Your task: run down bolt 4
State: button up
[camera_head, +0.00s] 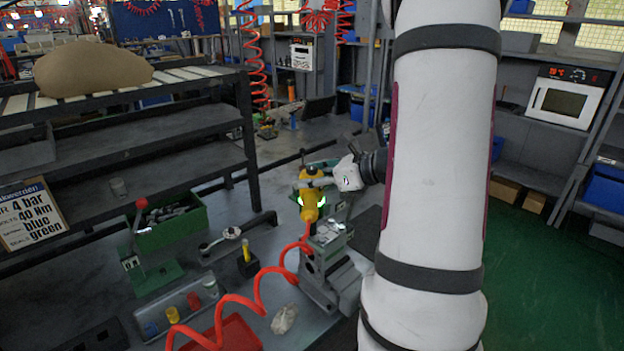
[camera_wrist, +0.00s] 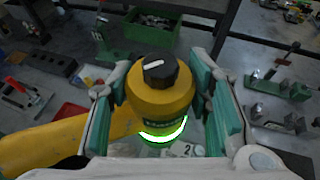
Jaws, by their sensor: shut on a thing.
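My gripper (camera_wrist: 165,110) is shut on a yellow power driver (camera_wrist: 160,98) with a black cap on top and a glowing green ring near its lower end. In the head view the driver (camera_head: 310,203) stands roughly upright above a grey valve block (camera_head: 328,238) held in a vise (camera_head: 330,282). A red coiled hose (camera_head: 240,299) runs from the driver to the lower left. In the wrist view a label "2" shows on the block just below the driver. The driver's tip and bolt 4 are hidden, so I cannot tell whether they touch.
A green bin (camera_head: 172,222) of parts, a torque wrench (camera_head: 238,232), a grey tray with coloured cups (camera_head: 180,308) and a red mat (camera_head: 222,337) lie to the left. A sign (camera_head: 32,215) reads 4 bar, 40 Nm, blue, green. Shelving stands behind.

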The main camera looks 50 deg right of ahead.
jog(key=shift+r+p, duration=1.5)
jog(key=shift+r, duration=1.85)
